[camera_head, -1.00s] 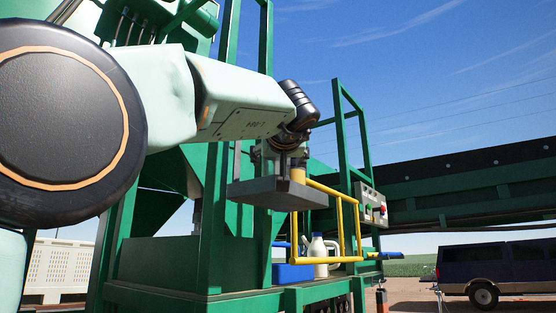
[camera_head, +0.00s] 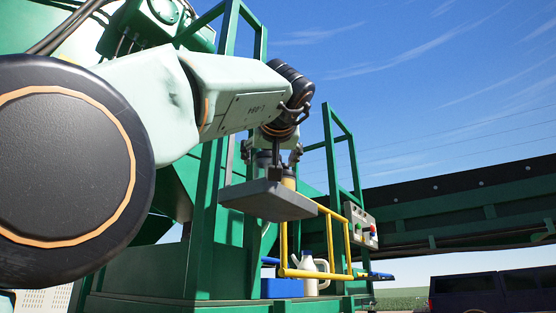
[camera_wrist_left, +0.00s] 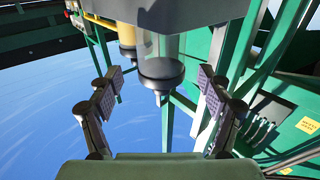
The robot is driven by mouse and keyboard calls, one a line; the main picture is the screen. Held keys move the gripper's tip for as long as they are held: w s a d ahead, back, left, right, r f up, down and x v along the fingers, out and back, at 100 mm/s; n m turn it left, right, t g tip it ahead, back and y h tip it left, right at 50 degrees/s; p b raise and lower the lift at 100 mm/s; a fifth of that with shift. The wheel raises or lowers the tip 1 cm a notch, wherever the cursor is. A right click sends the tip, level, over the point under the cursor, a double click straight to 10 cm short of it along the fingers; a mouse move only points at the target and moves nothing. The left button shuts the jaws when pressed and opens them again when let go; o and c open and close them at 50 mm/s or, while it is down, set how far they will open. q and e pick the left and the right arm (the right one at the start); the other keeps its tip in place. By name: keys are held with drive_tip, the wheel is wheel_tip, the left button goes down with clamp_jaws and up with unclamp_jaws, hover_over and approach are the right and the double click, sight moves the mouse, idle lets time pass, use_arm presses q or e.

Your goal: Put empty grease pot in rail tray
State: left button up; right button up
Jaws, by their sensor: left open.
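The grease pot (camera_wrist_left: 161,45) is a clear, greyish cylinder with a black cap and small nozzle, seen upside down in the wrist view. It looks empty. In the head view its dark cap (camera_head: 264,159) shows above the grey rail tray (camera_head: 268,200), which hangs by the yellow rail; the pot appears to stand upright in it. My left gripper (camera_wrist_left: 160,80) is open, with its fingers apart on either side of the cap, not touching it. It also shows in the head view (camera_head: 271,154). The tray hides the pot's base. My right gripper is out of view.
A yellow pot (camera_wrist_left: 126,38) stands close beside the clear one. The yellow rail (camera_head: 347,250), green posts (camera_head: 330,165) and control panel (camera_head: 362,226) are near. A blue box (camera_head: 282,288) and white jug (camera_head: 309,275) stand below. Open sky lies at the right.

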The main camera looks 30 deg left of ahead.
use_arm(q)
drive_tip(key=b+v, duration=0.3)
drive_tip(key=v, duration=0.3)
drive_tip(key=shift+s+d, duration=0.15)
drive_tip(key=shift+s, duration=0.1)
